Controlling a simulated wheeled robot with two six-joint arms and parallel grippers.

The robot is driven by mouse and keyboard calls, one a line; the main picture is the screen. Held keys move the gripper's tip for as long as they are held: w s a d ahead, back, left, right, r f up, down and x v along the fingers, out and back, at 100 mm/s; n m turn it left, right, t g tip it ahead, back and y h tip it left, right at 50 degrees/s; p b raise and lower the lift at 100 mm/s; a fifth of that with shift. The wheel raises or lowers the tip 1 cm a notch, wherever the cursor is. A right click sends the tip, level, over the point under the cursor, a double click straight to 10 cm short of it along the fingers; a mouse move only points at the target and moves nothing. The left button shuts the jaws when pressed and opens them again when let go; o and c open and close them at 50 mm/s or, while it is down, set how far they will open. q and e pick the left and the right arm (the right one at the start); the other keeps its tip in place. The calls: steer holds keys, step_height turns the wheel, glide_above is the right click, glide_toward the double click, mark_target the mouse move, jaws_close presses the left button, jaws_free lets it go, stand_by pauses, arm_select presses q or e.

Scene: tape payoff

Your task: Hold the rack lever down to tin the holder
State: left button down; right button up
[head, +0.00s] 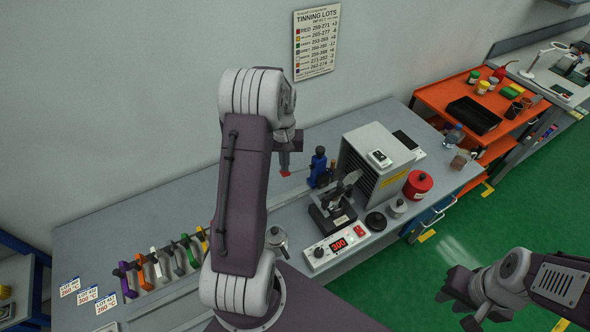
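A small black device (331,212) stands on the grey bench, with a dark arm-like part on top that may be the lever; a blue upright piece (318,163) is beside it. I cannot make out a holder in it. A row of coloured handles (160,262) stands at the bench's left. My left gripper (285,168) points down above the bench, left of the blue piece and apart from it. My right gripper (456,308) is open and empty over the green floor at lower right.
A control box (337,246) reading 300 sits before the black device. A grey vented box (372,165), red canister (417,185) and metal pot (277,240) are also on the bench. An orange cart (440,97) is beyond. The floor around my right gripper is clear.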

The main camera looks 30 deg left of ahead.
mark_target(285, 176)
arm_select(q)
steer(key=shift+f+b, duration=2.05)
steer(key=shift+f, duration=1.25)
steer(key=shift+r, duration=0.15)
steer(key=shift+s+d, duration=0.1)
stand_by(0.5)
steer(key=shift+r+p, duration=0.7)
steer(key=shift+p, duration=0.1)
step_height(285, 176, up, 7)
steer(key=p, duration=0.6)
steer(key=shift+r, duration=0.15)
